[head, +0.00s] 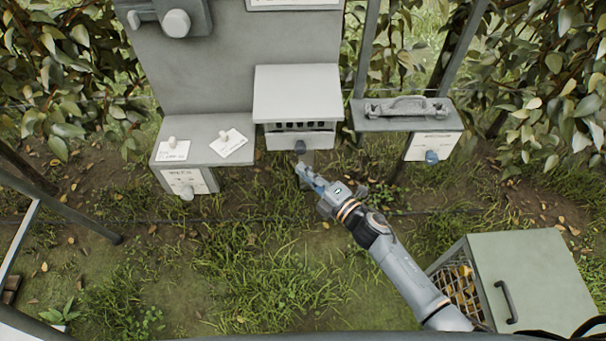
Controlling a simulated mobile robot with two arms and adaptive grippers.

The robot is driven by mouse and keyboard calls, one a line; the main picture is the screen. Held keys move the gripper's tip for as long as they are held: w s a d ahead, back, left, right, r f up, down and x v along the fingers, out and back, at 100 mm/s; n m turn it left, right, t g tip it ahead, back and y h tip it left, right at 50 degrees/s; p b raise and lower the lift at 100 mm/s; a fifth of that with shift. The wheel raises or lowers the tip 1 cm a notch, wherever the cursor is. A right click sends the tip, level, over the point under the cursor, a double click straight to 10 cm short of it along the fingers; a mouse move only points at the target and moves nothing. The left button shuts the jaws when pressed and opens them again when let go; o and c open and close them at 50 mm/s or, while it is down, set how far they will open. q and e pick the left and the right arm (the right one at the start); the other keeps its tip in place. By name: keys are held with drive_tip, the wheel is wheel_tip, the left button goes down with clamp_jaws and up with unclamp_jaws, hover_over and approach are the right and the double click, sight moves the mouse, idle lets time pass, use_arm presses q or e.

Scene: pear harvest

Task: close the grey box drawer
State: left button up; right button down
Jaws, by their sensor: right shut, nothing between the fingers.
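The grey box (298,92) with a pale sloping lid stands on the grey stand at the centre of the head view. Its drawer front (322,140), with a dark round knob (300,147), is under a row of dark slots. How far the drawer stands out is hard to tell from above. My right gripper (301,168) is shut and empty. It appears just below the knob in the picture, pointing at the drawer front; contact cannot be made out. My left gripper is not in view.
A grey shelf (195,150) with two labelled cards is left of the box. A pale green cabinet (535,270) stands lower right. Grass is clear below; leafy plants flank both sides.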

drive_tip(key=b+v, duration=0.2)
drive_tip(key=v, duration=0.7)
drive_tip(key=s+d+f+m+g+h, duration=0.1)
drive_tip(key=d+f+m+h, duration=0.25)
drive_tip(key=f, duration=0.45)
drive_tip(key=s+d+f+m+h, duration=0.15)
drive_tip(key=d+f+m, duration=0.3)
drive_tip(key=f, duration=0.45)
drive_tip(key=s+d+f+m+g+h, duration=0.2)
drive_tip(key=s+d+f+m, duration=0.15)
drive_tip(key=f, duration=0.45)
drive_tip(key=s+d+f+m+g+h, duration=0.2)
drive_tip(key=s+f+m, duration=0.1)
drive_tip(key=s+f, duration=0.3)
use_arm(q)
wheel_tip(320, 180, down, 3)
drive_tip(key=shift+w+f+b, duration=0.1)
drive_tip(key=shift+b, duration=0.35)
use_arm(e)
drive_tip(key=s+d+f+m+g+h, duration=0.1)
drive_tip(key=s+f+m+g, duration=0.2)
drive_tip(key=s+f, duration=0.4)
drive_tip(key=s+d+f+m+g+h, duration=0.1)
drive_tip(key=s+f+m+g, duration=0.3)
drive_tip(key=s, duration=1.6)
wheel_tip(320, 180, down, 4)
drive_tip(key=shift+f+m+g, duration=0.1)
drive_tip(key=shift+m+g, duration=0.2)
drive_tip(key=shift+m, duration=0.55)
